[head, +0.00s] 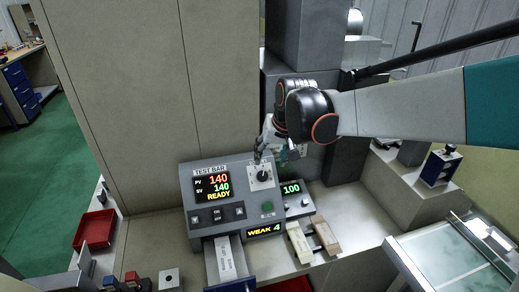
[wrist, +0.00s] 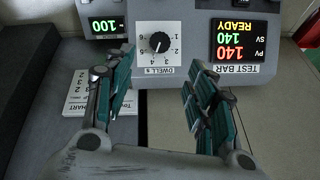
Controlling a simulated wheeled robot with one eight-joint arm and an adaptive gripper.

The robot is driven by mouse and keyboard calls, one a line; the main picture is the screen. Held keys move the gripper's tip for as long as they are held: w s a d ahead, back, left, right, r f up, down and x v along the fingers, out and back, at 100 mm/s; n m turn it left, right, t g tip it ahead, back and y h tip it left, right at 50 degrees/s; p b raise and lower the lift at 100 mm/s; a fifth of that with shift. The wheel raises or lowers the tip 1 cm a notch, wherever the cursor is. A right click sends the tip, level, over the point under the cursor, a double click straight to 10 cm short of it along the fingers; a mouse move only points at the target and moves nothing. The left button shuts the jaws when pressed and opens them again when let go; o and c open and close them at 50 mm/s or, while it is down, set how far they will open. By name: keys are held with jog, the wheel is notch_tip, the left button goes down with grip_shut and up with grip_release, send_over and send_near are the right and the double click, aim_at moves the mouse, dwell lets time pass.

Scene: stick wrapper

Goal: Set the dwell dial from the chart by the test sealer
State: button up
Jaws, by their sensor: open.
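The test sealer (head: 208,229) is a grey machine with a screen reading TEST BAR, PV 140, SV 140, READY. Its dwell dial (head: 262,176) is a black knob on a white plate; it shows upside down in the wrist view (wrist: 160,43), numbered and marked DWELL s. Its pointer seems to face lower left there; I cannot tell the exact number. A white chart sheet (wrist: 103,104) lies behind the left finger, partly hidden, so most of it is unreadable. My gripper (wrist: 160,75) is open and empty, with the dial ahead between its fingers, apart from it.
A small display reads WEAK 4 (head: 264,230). A green-lit display (head: 292,188) reads 100. A white strip (head: 226,258) lies at the sealer's front. Pale blocks (head: 299,242) stand at its right. A red tray (head: 94,230) is at left, and a tall cabinet (head: 130,90) rises behind.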

aim_at(263, 175)
jog(key=b+x, duration=0.2)
jog(key=x, duration=1)
jog(key=shift+f, duration=0.2)
jog(key=c, duration=1.1)
